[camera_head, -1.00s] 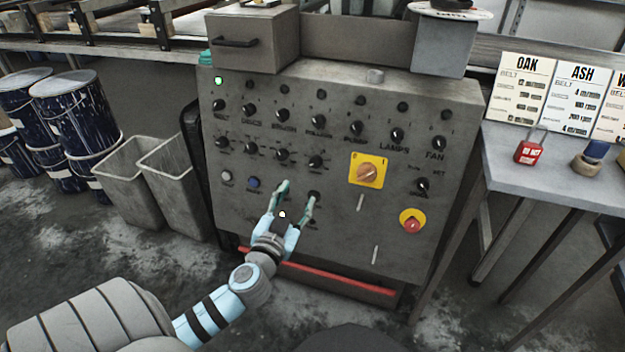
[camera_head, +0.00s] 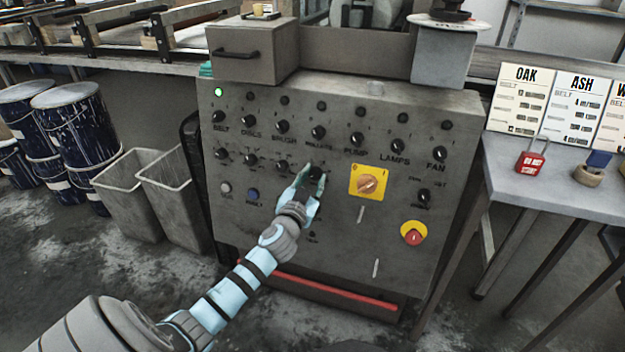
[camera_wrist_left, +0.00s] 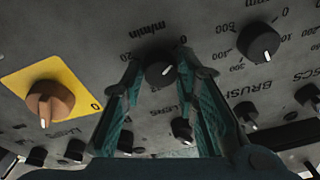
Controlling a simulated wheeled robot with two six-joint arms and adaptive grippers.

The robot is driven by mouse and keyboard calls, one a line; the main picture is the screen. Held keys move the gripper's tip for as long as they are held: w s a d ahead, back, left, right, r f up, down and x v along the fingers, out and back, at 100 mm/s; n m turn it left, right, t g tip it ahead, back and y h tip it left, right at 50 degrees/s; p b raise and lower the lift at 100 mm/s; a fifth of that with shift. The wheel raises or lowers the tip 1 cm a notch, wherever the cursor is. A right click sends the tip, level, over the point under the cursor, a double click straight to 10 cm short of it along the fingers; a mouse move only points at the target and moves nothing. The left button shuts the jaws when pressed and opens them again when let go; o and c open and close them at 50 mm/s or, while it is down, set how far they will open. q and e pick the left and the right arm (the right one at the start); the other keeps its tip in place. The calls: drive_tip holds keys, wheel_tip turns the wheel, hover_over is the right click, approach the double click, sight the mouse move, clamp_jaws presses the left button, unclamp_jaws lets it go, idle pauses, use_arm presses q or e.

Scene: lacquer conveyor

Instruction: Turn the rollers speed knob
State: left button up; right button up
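My right gripper is not in view.
The yellow-plated main switch (camera_head: 368,183) is just right of the gripper, with a red emergency button (camera_head: 413,234) lower right. The brush speed dial (camera_wrist_left: 260,43) is beside the knob. A side table (camera_head: 560,160) holds a red padlock (camera_head: 530,160) and cards.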

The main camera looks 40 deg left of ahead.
use_arm(q)
clamp_jaws()
drive_tip(key=shift+m, duration=0.4)
drive_tip(key=m+h+p, duration=0.1)
drive_tip(key=m, duration=0.1)
drive_tip(key=shift+a+r+m, duration=0.1)
drive_tip(key=shift+m, duration=0.3)
drive_tip(key=m+p, duration=0.1)
drive_tip(key=m, duration=0.2)
drive_tip(key=shift+h+p, duration=0.3)
drive_tip(key=shift+p, duration=0.05)
drive_tip(key=shift+a+m+h+p, duration=0.1)
drive_tip(key=shift+m+h+p, duration=0.4)
drive_tip(key=shift+m+p, duration=1.35)
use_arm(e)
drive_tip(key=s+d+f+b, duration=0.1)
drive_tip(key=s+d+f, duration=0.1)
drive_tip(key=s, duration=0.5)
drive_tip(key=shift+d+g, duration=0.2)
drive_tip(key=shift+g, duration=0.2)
use_arm(q)
drive_tip(key=shift+m, duration=0.55)
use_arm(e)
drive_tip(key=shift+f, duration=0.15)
